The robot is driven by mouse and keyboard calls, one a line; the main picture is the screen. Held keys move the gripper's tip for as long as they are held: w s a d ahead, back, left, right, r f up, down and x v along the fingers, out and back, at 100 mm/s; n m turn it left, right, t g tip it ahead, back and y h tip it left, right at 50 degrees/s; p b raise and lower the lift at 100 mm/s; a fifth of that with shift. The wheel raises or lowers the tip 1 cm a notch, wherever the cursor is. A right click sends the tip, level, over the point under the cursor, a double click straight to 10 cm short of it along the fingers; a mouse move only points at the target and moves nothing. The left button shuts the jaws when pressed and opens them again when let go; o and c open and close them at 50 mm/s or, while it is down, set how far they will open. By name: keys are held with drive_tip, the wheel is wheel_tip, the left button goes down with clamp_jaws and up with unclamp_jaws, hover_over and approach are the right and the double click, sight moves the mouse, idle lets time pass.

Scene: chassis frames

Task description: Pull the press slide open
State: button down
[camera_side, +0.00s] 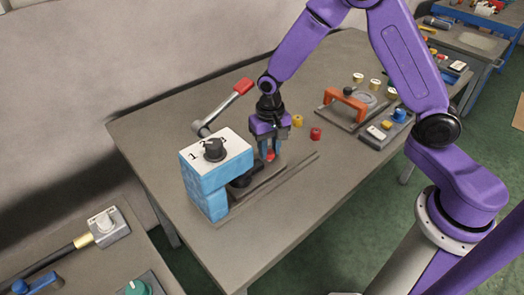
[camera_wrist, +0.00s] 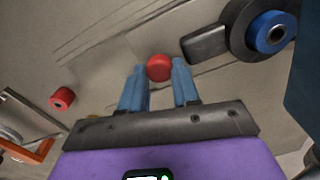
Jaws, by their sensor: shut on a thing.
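The press (camera_side: 206,185) has a blue body, a white top marked 1 and a grey lever with a red grip (camera_side: 243,86). Its slide plate (camera_side: 262,178) lies at its foot on the right. A black round piece sits on the slide (camera_side: 240,181); a black round part with a blue ring shows at upper right in the wrist view (camera_wrist: 262,28). My gripper (camera_side: 268,150) points down over the slide's outer end. Its blue fingers are shut on the red knob (camera_wrist: 159,67), which shows between the fingertips. The knob's lower part is hidden.
A small red cylinder (camera_side: 316,134) and a yellow one (camera_side: 297,121) stand loose to the right of my gripper. An orange-handled fixture (camera_side: 346,104) and several small parts lie farther right. The front of the table is clear.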

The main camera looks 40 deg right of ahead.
drive_tip(key=d, duration=1)
drive_tip(key=c, duration=0.8)
unclamp_jaws()
wheel_tip(320, 180, up, 18)
drive_tip(key=shift+f, duration=0.25)
